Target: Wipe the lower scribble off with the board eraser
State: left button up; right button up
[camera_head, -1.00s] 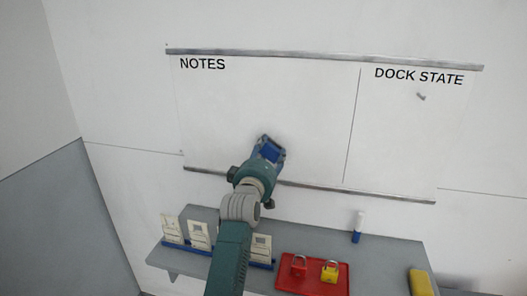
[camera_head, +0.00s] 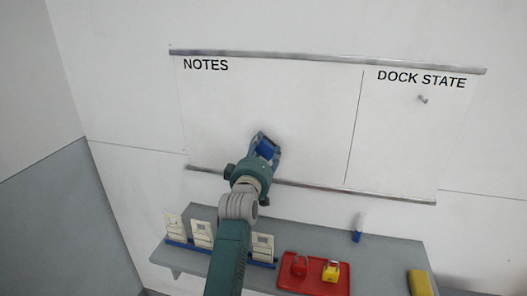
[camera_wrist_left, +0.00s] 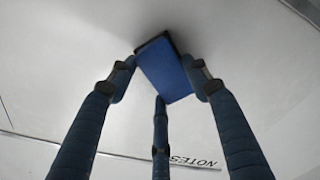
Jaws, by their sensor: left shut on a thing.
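The whiteboard (camera_head: 300,105) hangs on the wall, with a NOTES panel on the left and a DOCK STATE panel on the right. My left gripper (camera_head: 265,150) is shut on the blue board eraser (camera_head: 268,147) at the lower middle of the NOTES panel. In the left wrist view, the fingers (camera_wrist_left: 164,78) hold the blue eraser body (camera_wrist_left: 168,78), its dark pad side toward the board; whether it touches cannot be told. No scribble shows on the visible NOTES panel; the gripper and eraser hide a small patch. My right gripper is not in view.
A grey shelf (camera_head: 320,232) below the board holds a red tray (camera_head: 312,287) with a red padlock (camera_head: 299,266) and a yellow padlock (camera_head: 331,271). Several cards stand in a blue rack (camera_head: 190,245). A blue-and-white marker (camera_head: 357,236) and a yellow block (camera_head: 420,283) are at right.

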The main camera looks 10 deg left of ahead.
pick_arm(q)
jog(key=shift+s+d+f+h+p, duration=0.25)
jog(key=shift+d+f+h, duration=0.3)
jog(key=shift+d, duration=0.3)
jog(key=shift+a, duration=1.4)
jog(key=a, duration=0.4)
jog(key=shift+w, duration=0.3)
jog(key=shift+r, duration=0.1)
jog(key=s+p, duration=0.2)
jog(key=s, duration=0.4)
jog(key=shift+a, duration=0.15)
